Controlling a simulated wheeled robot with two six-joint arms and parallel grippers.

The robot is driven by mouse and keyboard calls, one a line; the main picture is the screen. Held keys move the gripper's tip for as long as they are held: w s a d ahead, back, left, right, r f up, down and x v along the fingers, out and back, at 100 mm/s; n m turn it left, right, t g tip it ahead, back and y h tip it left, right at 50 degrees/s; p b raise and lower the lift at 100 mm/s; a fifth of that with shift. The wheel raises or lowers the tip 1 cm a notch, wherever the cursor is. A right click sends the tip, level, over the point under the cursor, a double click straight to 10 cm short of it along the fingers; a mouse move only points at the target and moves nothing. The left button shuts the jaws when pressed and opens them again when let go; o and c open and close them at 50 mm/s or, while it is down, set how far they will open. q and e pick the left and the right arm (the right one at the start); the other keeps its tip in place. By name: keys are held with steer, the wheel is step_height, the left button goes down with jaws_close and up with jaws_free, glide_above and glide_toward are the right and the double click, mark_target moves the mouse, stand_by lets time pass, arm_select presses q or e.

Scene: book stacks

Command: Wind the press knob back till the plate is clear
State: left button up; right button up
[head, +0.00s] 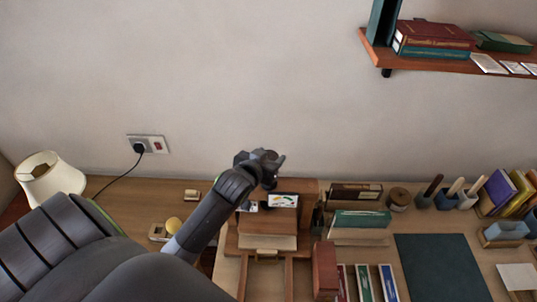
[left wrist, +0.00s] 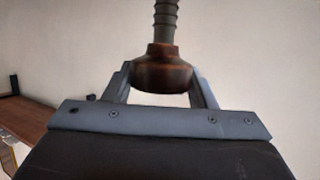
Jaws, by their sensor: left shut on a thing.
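The press knob (left wrist: 162,72) is a rounded, reddish-brown piece on a grey ribbed screw (left wrist: 166,22) in the left wrist view. My left gripper (left wrist: 162,92) is shut on the knob, with one finger on each side of it. In the head view my left gripper (head: 272,163) is above the wooden press (head: 268,226), near its back. The gripper covers the knob there. A white card with coloured marks (head: 284,200) shows at the press just below the gripper. I cannot make out the plate or its gap. My right gripper is not in view.
A lamp (head: 50,180) stands at the left, with a cord to a wall socket (head: 147,143). A dark green mat (head: 440,268) lies further right. A shelf (head: 430,58) hangs at upper right.

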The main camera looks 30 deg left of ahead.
arm_select(q)
steer(key=n+y, duration=0.1)
steer(key=f+n+y, duration=0.1)
steer(key=y, duration=0.1)
steer(key=shift+s+d+n+g, duration=0.1)
steer(key=shift+s+n+g, duration=0.05)
steer(key=shift+n+g, duration=0.2)
steer(key=n+g+y+b, duration=0.1)
steer(key=n+y, duration=0.1)
steer(key=shift+f+n+g+y, duration=0.15)
steer(key=shift+n+g+y, duration=0.1)
steer(key=shift+y, duration=0.05)
steer(key=n+g+y+b, duration=0.2)
steer(key=n+y+b, duration=0.1)
steer(key=shift+d+g, duration=0.1)
steer(key=shift+g, duration=0.3)
steer(key=shift+n+g+y+b, duration=1.1)
steer(key=shift+n+g+b, duration=0.65)
steer(key=shift+n+g, duration=0.2)
steer(key=shift+n, duration=0.25)
steer(key=shift+r, duration=0.2)
steer(key=o, duration=0.6)
steer(key=shift+c, duration=0.2)
steer(key=o, duration=0.4)
steer(key=shift+a, duration=0.2)
steer(key=shift+r, duration=0.1)
